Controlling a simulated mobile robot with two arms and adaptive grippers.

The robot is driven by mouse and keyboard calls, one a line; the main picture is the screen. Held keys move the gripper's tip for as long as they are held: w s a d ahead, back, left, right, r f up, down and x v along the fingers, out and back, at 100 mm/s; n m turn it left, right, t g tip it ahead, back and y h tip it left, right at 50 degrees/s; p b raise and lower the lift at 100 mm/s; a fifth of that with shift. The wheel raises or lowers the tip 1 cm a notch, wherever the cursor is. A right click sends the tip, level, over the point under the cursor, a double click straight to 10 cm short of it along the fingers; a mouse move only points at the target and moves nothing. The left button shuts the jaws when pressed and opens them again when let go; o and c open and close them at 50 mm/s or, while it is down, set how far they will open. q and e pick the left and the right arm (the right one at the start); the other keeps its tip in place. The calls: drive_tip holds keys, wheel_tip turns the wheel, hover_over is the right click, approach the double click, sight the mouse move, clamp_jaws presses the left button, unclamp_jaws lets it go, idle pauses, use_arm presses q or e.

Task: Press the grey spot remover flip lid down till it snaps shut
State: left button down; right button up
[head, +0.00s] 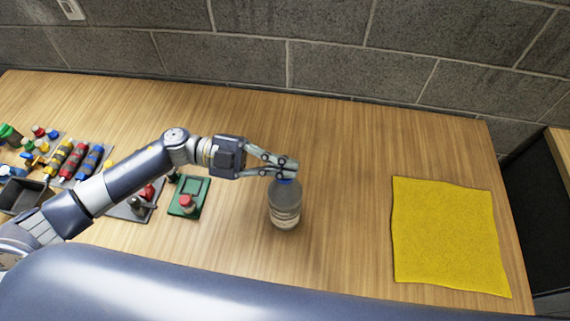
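A grey, see-through bottle (285,207) stands upright on the wooden table (340,200), near the middle of the head view. A bit of blue shows at its top, just under the gripper. My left gripper (288,168) reaches in from the left with its fingertips over the top of the bottle, hiding the lid. The fingers look close together, but whether they touch the lid or grip anything is hard to tell. I cannot tell whether the lid is open or shut. My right gripper is not in view.
A yellow cloth (447,235) lies flat at the right. A green tray (188,197) with a red-capped item sits left of the bottle. Several small bottles, coloured rolls and a dark box (25,197) crowd the far left. A block wall runs behind.

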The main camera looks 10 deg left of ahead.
use_arm(q)
drive_tip(key=c, duration=1.8)
unclamp_jaws()
drive_tip(key=shift+c, duration=0.2)
drive_tip(key=shift+o, duration=0.2)
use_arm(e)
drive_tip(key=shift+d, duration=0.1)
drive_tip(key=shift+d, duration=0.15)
